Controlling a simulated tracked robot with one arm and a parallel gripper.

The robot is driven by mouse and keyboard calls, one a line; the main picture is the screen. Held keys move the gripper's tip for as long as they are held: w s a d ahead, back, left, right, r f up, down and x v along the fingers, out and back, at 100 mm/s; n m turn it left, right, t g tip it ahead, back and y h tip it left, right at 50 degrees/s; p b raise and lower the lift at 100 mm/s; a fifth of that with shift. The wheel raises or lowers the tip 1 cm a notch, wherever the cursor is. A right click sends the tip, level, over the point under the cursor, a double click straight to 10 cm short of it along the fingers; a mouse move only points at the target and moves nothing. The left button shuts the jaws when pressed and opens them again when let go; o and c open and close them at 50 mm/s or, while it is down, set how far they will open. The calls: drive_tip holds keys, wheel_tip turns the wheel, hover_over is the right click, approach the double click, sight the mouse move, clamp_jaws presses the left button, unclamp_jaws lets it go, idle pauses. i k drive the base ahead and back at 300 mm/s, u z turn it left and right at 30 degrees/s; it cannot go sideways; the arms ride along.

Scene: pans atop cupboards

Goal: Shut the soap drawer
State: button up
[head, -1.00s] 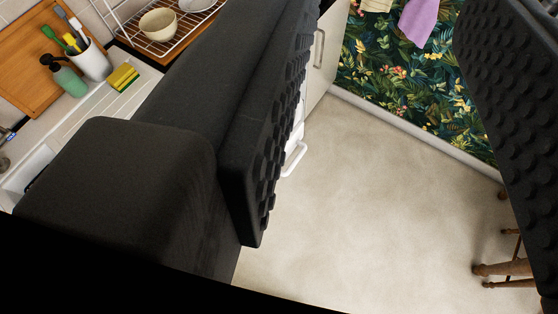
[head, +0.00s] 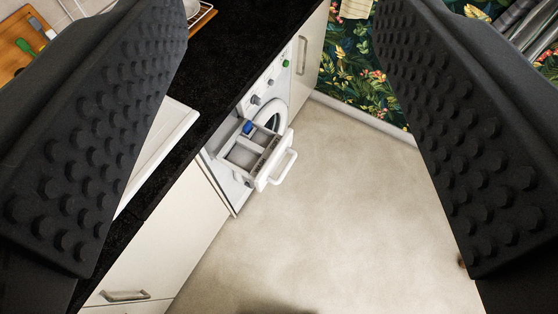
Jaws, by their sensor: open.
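The soap drawer (head: 250,158) is pulled out from the front of a white washing machine (head: 262,93) under the black counter. It is a white tray with compartments, a blue piece inside at its back, and a white loop handle (head: 278,170) on its front. My gripper (head: 283,215) is open, with one black studded finger at the left and one at the right of the view. The drawer shows between the fingers, farther off, and neither finger appears to touch it. Nothing is between the fingers.
A black countertop (head: 222,75) runs above the machine. White cupboard doors (head: 165,235) with metal handles stand on its near side, and another cupboard (head: 307,62) on its far side. The pale floor (head: 330,210) is clear. A leafy wallpapered wall (head: 350,65) stands behind.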

sight(256, 155)
drive_tip(key=u, duration=0.9)
drive_tip(key=k, duration=1.1)
drive_tip(key=u, duration=0.65)
drive_tip(key=i, duration=1.15)
drive_tip(key=z, duration=1.1)
drive_tip(key=i, duration=0.5)
drive_tip(key=z, duration=0.3)
